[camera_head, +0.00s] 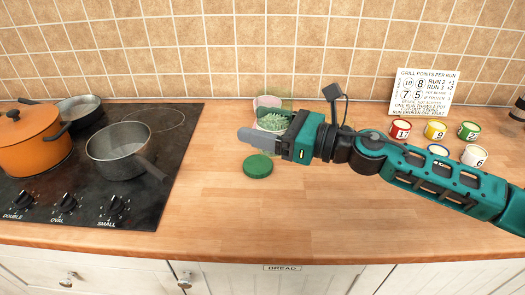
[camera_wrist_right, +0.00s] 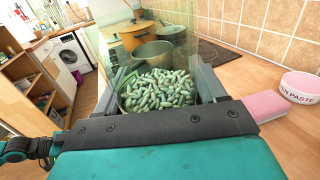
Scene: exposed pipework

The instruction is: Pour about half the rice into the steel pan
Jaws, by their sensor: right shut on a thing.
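My right gripper (camera_head: 260,132) is shut on a clear jar (camera_head: 285,104) of pale green, rice-like grains (camera_head: 270,101). In the right wrist view the grains (camera_wrist_right: 158,90) sit between the two fingers (camera_wrist_right: 157,82). The jar looks roughly upright, low over the counter; I cannot tell whether it touches it. The steel pan (camera_head: 118,151) stands on the hob to the left, apart from the jar, and also shows beyond it in the wrist view (camera_wrist_right: 153,52). Its inside looks empty. A green lid (camera_head: 258,166) lies on the counter just in front of the gripper. My left gripper is out of view.
An orange pot (camera_head: 30,143) and a shallower metal pan (camera_head: 80,108) share the black hob (camera_head: 92,205). Several labelled tins (camera_head: 436,130) and a white sign (camera_head: 424,91) stand at the right. A "paste" bowl (camera_wrist_right: 299,87) is right in the wrist view. Counter between hob and lid is clear.

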